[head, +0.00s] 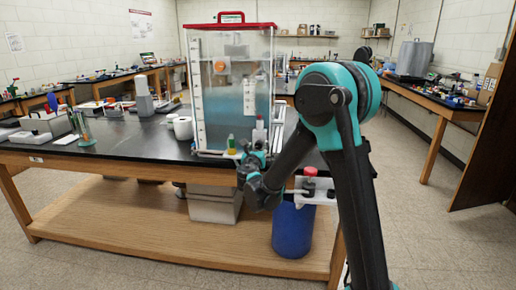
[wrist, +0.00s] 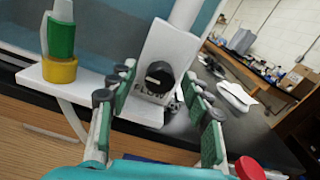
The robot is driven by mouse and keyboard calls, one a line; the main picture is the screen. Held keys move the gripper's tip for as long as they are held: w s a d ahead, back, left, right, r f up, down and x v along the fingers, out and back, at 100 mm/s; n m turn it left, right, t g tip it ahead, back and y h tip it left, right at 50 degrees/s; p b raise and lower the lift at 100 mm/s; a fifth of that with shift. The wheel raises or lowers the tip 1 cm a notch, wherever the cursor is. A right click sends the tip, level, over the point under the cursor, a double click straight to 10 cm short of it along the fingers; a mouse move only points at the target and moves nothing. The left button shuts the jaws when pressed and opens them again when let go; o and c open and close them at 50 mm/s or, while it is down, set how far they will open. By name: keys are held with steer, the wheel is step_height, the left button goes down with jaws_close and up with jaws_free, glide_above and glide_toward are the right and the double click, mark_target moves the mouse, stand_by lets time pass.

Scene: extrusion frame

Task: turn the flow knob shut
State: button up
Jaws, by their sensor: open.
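The flow knob (wrist: 159,75) is a round black dial with a white pointer line on a tilted white panel (wrist: 172,50) with "FLOW" lettering, partly hidden, below it. In the wrist view my gripper (wrist: 158,84) is open, its green-padded fingers on either side of the knob with gaps to both. I cannot tell how far the fingertips are from the panel in depth. In the head view my gripper (head: 254,160) is at the tank's front right corner, and the knob cannot be made out there.
A clear tank (head: 235,90) with a red lid stands on the black bench (head: 130,140). Beside the panel is a green and yellow fitting (wrist: 60,55) on a white ledge. A red knob (head: 310,171) on a white bracket and a blue bin (head: 293,232) are near my arm.

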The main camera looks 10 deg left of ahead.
steer(key=shift+c, duration=0.4)
jaws_close()
